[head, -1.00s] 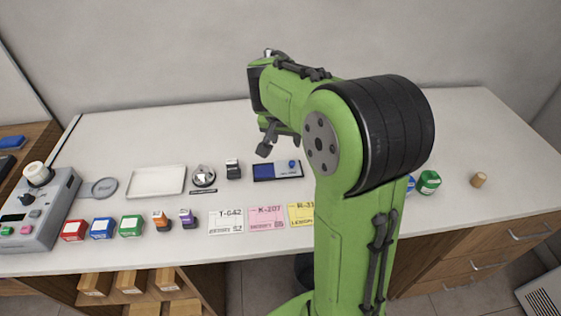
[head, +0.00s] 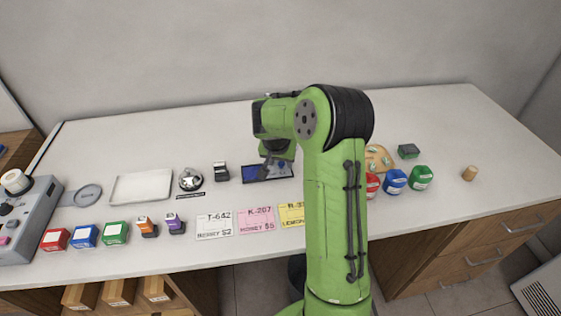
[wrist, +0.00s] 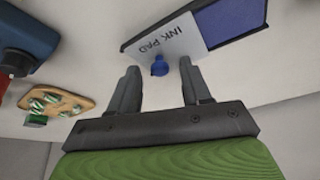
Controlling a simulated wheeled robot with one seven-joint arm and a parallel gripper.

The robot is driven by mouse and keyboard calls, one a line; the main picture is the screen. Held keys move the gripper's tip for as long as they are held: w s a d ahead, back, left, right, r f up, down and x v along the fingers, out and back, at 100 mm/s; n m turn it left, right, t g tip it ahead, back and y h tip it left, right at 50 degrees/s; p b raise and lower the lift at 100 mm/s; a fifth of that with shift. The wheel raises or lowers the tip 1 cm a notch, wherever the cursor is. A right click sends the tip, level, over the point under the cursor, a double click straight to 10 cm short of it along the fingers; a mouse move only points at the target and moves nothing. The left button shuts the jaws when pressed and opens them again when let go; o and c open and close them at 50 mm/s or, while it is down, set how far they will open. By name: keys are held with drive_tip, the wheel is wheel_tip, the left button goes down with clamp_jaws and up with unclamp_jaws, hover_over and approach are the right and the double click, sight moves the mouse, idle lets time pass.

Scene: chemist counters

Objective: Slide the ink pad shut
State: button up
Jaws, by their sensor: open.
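The ink pad (head: 251,174) lies on the counter behind the yellow card, with its dark blue pad exposed on the left. In the wrist view the blue pad surface (wrist: 230,18) shows beside a pale sliding lid (wrist: 170,42) marked INK PAD, which carries a small blue knob (wrist: 160,67). My gripper (head: 266,165) is low over the ink pad and partly hides it in the head view. In the wrist view my gripper (wrist: 159,68) is open and empty, its fingers on either side of the knob in the picture. I cannot tell whether they touch it.
Pink (head: 257,219) and yellow (head: 291,214) cards lie in front of the ink pad. A black stamp (head: 221,171) stands to its left. Red, blue (head: 395,181) and green jars and a wooden board (head: 377,157) lie to the right of my arm. The back counter is clear.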

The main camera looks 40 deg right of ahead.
clamp_jaws()
idle(0.3)
drive_tip(key=w+a, duration=0.1)
drive_tip(key=a, duration=0.1)
drive_tip(key=w+a, duration=0.1)
drive_tip(key=a, duration=0.1)
drive_tip(key=w+a, duration=0.1)
drive_tip(key=a, duration=0.1)
drive_tip(key=shift+a, duration=0.3)
unclamp_jaws()
drive_tip(key=shift+w+a, duration=0.1)
